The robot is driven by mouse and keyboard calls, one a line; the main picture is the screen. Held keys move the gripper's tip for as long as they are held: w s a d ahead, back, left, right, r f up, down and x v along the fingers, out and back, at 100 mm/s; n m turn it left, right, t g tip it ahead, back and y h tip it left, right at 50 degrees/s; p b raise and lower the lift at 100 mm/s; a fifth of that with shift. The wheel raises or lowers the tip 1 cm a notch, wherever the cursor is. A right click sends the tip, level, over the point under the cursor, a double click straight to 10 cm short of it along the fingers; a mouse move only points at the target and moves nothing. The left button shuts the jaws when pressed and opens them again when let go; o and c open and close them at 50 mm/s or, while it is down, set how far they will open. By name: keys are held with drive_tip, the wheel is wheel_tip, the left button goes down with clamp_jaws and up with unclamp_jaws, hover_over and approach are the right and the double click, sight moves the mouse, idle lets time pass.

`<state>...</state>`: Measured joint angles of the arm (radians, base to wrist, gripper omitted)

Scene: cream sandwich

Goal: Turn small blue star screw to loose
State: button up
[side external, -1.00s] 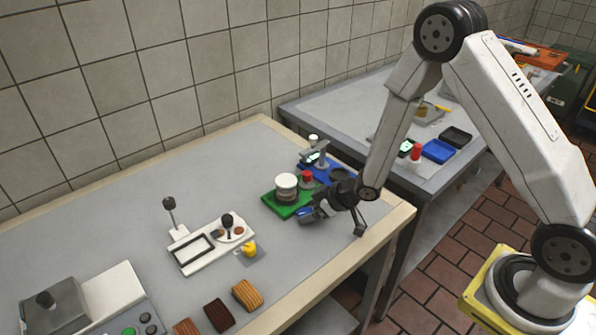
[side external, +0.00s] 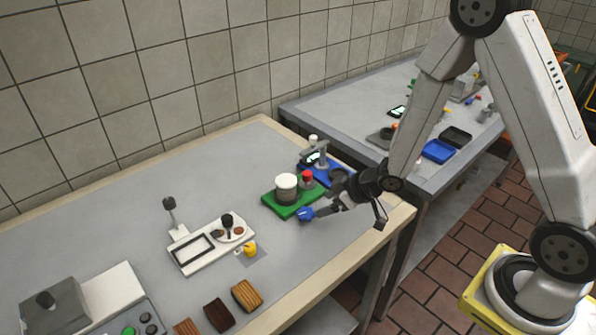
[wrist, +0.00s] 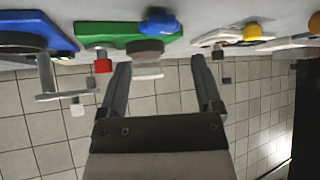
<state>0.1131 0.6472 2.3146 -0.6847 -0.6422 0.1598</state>
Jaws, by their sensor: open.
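The small blue star screw (side external: 305,214) sits at the front edge of the green base (side external: 279,207), with a white cylinder (side external: 286,183) standing on that base. In the wrist view the blue screw (wrist: 160,22) is at the top centre, beyond my fingertips. My gripper (side external: 322,210) is just to the right of the screw in the side view. In the wrist view my gripper's two fingers (wrist: 159,64) are wide apart with nothing held between them. The gap between fingers and screw is small, and I cannot tell if they touch.
A white board (side external: 207,243) with a yellow knob (side external: 250,249) lies to the left. The table between is clear.

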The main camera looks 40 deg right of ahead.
drive_tip(key=shift+v, duration=1.05)
